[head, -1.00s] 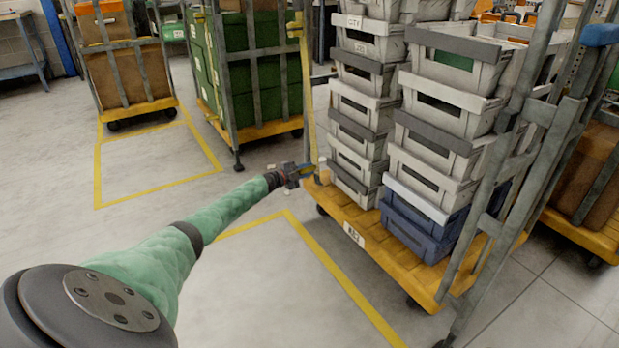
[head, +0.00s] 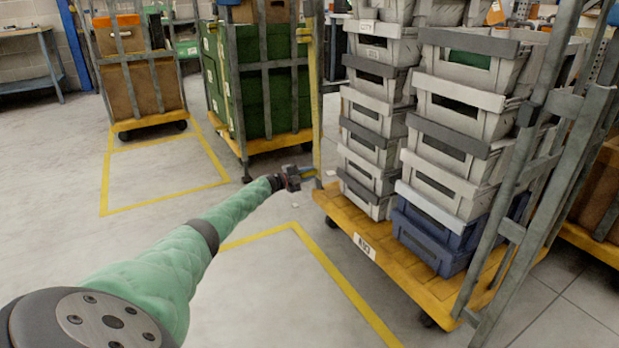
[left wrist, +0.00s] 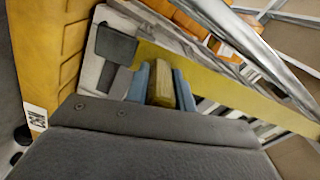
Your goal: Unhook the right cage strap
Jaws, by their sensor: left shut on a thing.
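The yellow cage strap (head: 315,110) hangs nearly upright at the left front post of the cage trolley, beside the stacked totes. In the left wrist view the strap shows as a wide yellow band (left wrist: 235,95) running off to the right. My left gripper (head: 307,173) is at the strap's lower end, just above the trolley's yellow base (head: 338,210). In the left wrist view its blue fingers (left wrist: 160,85) are shut on a yellow block-like strap end (left wrist: 160,88). Whether this end is still caught on a hook is hidden. My right gripper is not in view.
Grey totes (head: 375,110) and blue totes (head: 430,240) are stacked on the trolley. Its grey right-hand frame (head: 530,170) leans close on the right. Floor on the left is clear, with yellow marking lines (head: 340,275).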

